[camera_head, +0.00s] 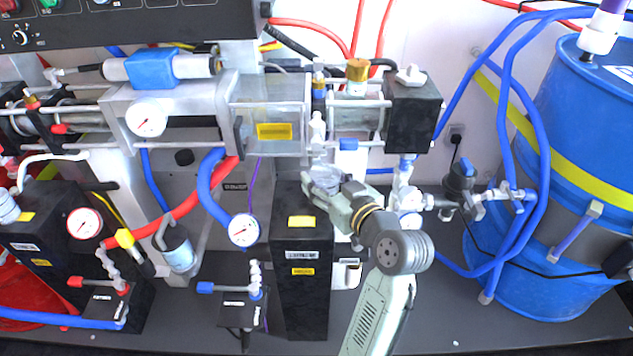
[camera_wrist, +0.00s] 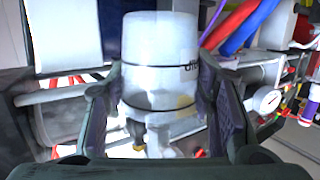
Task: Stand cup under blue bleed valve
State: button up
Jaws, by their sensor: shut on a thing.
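My gripper (camera_head: 322,183) is shut on a clear cup (camera_head: 327,174), in front of the upper pump assembly. The cup (camera_wrist: 160,62) fills the middle of the wrist view, with a finger on either side and dark ring lines around it. A small valve with a blue handle (camera_head: 347,144), which looks like the blue bleed valve, shows just above and slightly right of the cup in the head view. A pale fitting (camera_head: 318,130) stands beside that handle. I cannot tell how much of a gap there is between cup and valve.
A black box (camera_head: 302,260) with yellow labels stands below my gripper. A gauge on a blue hose (camera_head: 243,230) hangs left of it. Another metal-and-clear cup (camera_head: 178,249) is farther left. A blue drum (camera_head: 560,150) with hoses stands at right. Bare grey floor (camera_head: 430,310) shows between box and drum.

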aim_at(318, 172)
jog(key=x, duration=0.3)
jog(key=shift+w+a+r, duration=0.15)
jog(key=shift+w+r, duration=0.1)
jog(key=shift+w, duration=0.1)
jog(key=shift+f+p, duration=0.45)
jog(key=shift+f, duration=1.3)
jog(key=shift+f, duration=0.2)
jog(key=o, duration=1.1)
jog(key=shift+c, duration=0.2)
jog(key=shift+r, duration=0.25)
jog(key=b+v, duration=0.2)
jog(key=v, duration=1)
jog(key=shift+f, duration=0.1)
